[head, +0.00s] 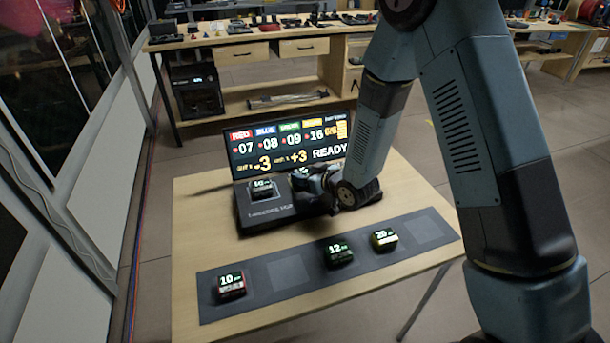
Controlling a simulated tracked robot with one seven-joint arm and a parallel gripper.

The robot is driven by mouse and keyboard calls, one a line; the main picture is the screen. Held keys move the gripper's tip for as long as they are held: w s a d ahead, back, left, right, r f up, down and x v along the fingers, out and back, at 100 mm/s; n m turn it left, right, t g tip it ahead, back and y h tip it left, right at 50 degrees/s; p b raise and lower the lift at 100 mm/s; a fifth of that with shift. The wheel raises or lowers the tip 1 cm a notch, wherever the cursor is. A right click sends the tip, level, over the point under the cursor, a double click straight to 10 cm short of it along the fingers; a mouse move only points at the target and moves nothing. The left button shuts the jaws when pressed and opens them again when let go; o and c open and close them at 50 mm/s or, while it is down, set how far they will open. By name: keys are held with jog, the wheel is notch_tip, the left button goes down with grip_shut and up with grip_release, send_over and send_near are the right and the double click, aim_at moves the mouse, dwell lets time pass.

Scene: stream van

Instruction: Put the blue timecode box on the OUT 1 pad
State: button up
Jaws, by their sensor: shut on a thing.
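My gripper (312,186) is low over the right part of the black console (257,219). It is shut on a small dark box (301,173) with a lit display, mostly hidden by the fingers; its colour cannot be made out. Another dark box (262,189) with a lit display sits on the left part of the console, by a pale pad outline. Its colour is also unclear, so I cannot tell which of the two is the blue timecode box. The pad lettering is too small to read, and my arm hides the console's right part.
On the dark mat (326,290) stand a red box (230,287) reading 10, a green box (338,253) reading 12 and a yellow box (384,239) reading 20. Two mat squares are empty. A screen (290,143) reading READY stands behind the console.

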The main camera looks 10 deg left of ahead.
jog(key=shift+f, duration=0.55)
jog(key=o, duration=1.3)
jog(key=shift+s, duration=0.1)
